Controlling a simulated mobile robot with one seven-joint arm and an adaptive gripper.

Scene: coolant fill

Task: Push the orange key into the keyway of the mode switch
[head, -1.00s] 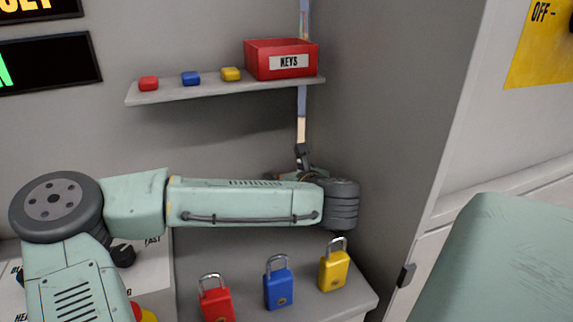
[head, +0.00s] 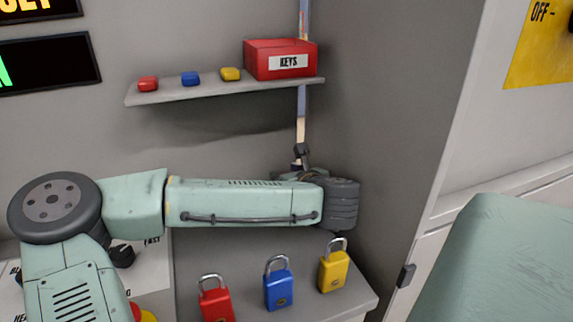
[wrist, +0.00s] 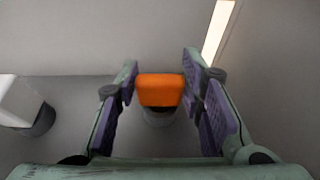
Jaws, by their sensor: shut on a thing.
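The orange key (wrist: 160,90) sits between the fingers of my gripper (wrist: 160,84) in the wrist view. In the head view my own forearm hides the gripper's fingers and the key. The mode switch's keyway cannot be made out in either view.
A shelf (head: 150,98) holds small red, blue and yellow pieces and a red KEYS box (head: 255,62). Red (head: 216,305), blue (head: 278,290) and yellow (head: 333,272) padlocks stand below my forearm. A cabinet wall is close on the right. The wrist view shows a white block (wrist: 18,100) at left.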

